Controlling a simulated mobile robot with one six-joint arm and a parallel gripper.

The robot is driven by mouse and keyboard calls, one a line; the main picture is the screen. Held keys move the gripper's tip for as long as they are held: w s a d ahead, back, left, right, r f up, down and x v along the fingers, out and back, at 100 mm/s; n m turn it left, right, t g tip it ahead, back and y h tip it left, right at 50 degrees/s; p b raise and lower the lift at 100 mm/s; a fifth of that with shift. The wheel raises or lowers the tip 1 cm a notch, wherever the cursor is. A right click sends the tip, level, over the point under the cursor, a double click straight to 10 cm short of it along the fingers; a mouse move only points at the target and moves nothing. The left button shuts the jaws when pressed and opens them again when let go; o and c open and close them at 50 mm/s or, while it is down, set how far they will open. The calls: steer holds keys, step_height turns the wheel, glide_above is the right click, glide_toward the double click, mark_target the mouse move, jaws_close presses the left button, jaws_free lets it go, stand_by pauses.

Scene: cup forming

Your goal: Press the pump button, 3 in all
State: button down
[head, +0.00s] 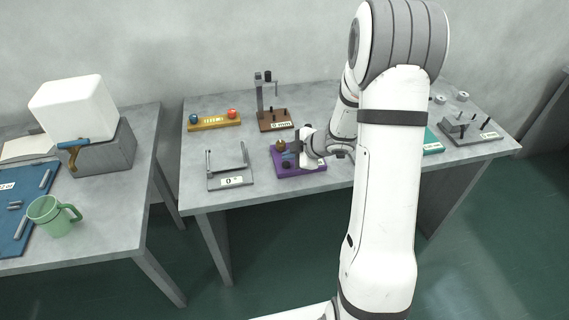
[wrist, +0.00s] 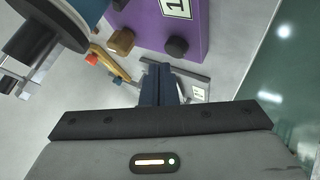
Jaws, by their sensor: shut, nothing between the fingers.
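A purple unit (head: 300,173) with a white label stands near the front edge of the middle table. In the wrist view its purple top (wrist: 150,25) carries a dark round knob (wrist: 177,47) and a brown knob (wrist: 121,41). I cannot tell for sure which of these is the pump button. My gripper (wrist: 160,70) is shut and empty, its fingertips close to the dark knob in the picture. Whether they touch it I cannot tell. In the head view my gripper (head: 292,151) is over the purple unit and hides part of it.
A grey frame (head: 231,182) stands left of the purple unit. Behind are a brown-based stand (head: 275,124) and a yellow block (head: 214,122) with blue and red balls. A grey fixture (head: 470,133) stands at right. The left table holds a green mug (head: 52,216).

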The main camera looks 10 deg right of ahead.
mark_target(289, 165)
steer(key=shift+f, duration=0.1)
steer(key=shift+f, duration=0.35)
steer(key=shift+f+b, duration=0.5)
stand_by(0.6)
steer(key=shift+r, duration=0.1)
steer(key=shift+r+p, duration=0.85)
steer(key=shift+p, duration=0.2)
step_height(289, 165, up, 5)
steer(key=p, duration=0.5)
stand_by(2.3)
